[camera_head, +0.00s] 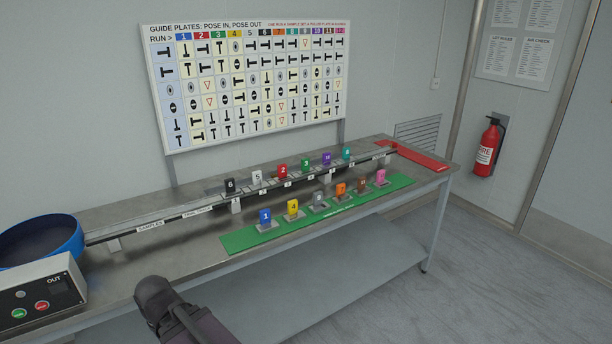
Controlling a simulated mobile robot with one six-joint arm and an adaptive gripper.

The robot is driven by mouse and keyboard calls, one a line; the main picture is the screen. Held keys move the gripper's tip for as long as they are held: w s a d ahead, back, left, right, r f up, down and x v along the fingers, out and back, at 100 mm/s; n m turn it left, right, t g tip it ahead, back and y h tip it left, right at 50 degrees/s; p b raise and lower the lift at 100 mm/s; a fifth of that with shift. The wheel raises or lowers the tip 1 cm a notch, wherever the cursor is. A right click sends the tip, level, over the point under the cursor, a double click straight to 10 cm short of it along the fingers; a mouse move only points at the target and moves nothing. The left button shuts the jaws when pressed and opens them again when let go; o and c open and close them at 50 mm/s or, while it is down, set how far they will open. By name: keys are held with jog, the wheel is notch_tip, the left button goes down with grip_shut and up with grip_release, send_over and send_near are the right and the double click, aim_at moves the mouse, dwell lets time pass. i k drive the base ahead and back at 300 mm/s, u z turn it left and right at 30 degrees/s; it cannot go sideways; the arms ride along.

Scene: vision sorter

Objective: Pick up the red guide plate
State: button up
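The red guide plate (283,170) is a small upright tile with a pale number that looks like 2. It stands at the rail (188,208) on the grey workbench, between a white plate (257,177) on its left and a green plate (306,165) on its right. Its lower edge is too small to make out clearly. Part of my dark arm shows at the bottom of the view, in front of the bench and well apart from the red plate. No gripper fingers show.
A green strip (240,240) in front of the rail holds several coloured plates, including a blue one (265,216). Black (230,186), purple (327,159) and teal (347,154) plates also stand along the rail. A blue bowl (70,240) and control box (45,300) are at left.

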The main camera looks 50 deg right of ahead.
aim_at(282, 177)
jog(key=z, duration=1.3)
jog(key=k, duration=0.95)
jog(key=i, duration=0.65)
jog(key=u, duration=0.05)
